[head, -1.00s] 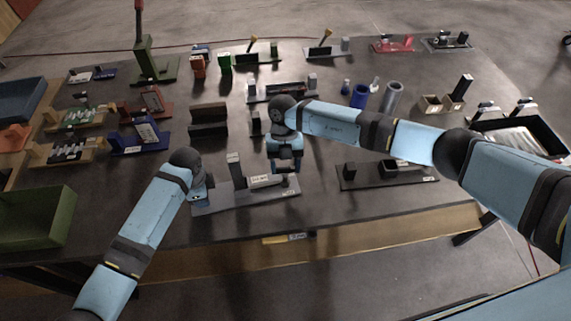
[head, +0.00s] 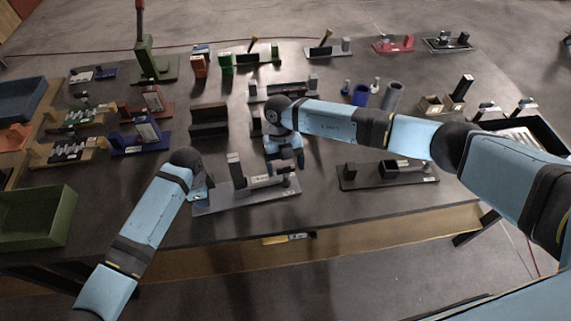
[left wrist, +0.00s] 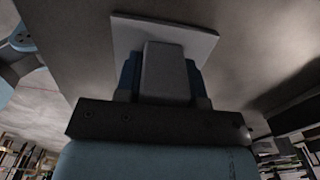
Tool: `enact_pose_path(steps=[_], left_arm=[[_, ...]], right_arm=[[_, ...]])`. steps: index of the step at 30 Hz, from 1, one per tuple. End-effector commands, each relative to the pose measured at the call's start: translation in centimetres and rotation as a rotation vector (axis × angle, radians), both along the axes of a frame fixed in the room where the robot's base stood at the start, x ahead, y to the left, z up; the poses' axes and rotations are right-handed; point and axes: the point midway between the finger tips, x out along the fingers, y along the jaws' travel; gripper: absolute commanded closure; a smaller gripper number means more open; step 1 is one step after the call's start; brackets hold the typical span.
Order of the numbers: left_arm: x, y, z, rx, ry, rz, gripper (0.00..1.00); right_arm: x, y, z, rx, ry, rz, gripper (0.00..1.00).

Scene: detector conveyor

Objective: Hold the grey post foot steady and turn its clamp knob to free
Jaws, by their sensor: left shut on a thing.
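The grey post foot (head: 250,197) is a long light-grey plate near the table's front edge. It carries an upright block (head: 236,170), a low bar with a white label (head: 262,182) and a small dark clamp knob (head: 287,181) near its right end. My left gripper (head: 203,193) is at the plate's left end. In the left wrist view, its blue fingers (left wrist: 160,78) are shut on a grey block (left wrist: 165,72) of the foot, with a pale plate behind. My right gripper (head: 285,165) points down just above and behind the knob. Its fingers look apart, with nothing seen between them.
A dark fixture (head: 388,174) stands to the right, with bare tabletop between. A brown block (head: 208,120) and a blue fixture (head: 141,138) stand behind and to the left. A green bin (head: 38,215) is at far left. The front table edge is close.

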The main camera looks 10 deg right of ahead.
Motion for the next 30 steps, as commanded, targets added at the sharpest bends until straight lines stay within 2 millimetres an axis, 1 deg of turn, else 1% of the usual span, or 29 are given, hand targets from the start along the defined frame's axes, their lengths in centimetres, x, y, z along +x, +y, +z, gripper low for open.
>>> enact_pose_path(steps=[8, 11, 14, 24, 27, 30], left_arm=[[0.0, 0.0, 0.0, 0.0, 0.001, -0.001, 1.0], [0.0, 0.0, 0.0, 0.0, 0.001, -0.001, 1.0], [0.0, 0.0, 0.0, 0.0, 0.001, -0.001, 1.0], [0.0, 0.0, 0.0, 0.0, 0.001, -0.001, 1.0], [0.0, 0.0, 0.0, 0.0, 0.001, -0.001, 1.0], [0.0, 0.0, 0.0, 0.0, 0.001, 0.0, 1.0]], right_arm=[[0.0, 0.0, 0.0, 0.0, 0.0, -0.001, 0.17], [0.2, 0.0, 0.5, 0.0, -0.001, -0.001, 0.17], [0.7, 0.0, 1.6, 0.0, -0.001, -0.001, 0.17], [3.5, 0.0, 8.2, 0.001, -0.002, -0.001, 0.17], [4.0, 0.0, 9.6, 0.0, -0.001, -0.001, 0.17], [4.4, 0.1, 10.5, 0.001, -0.001, -0.001, 0.17]])
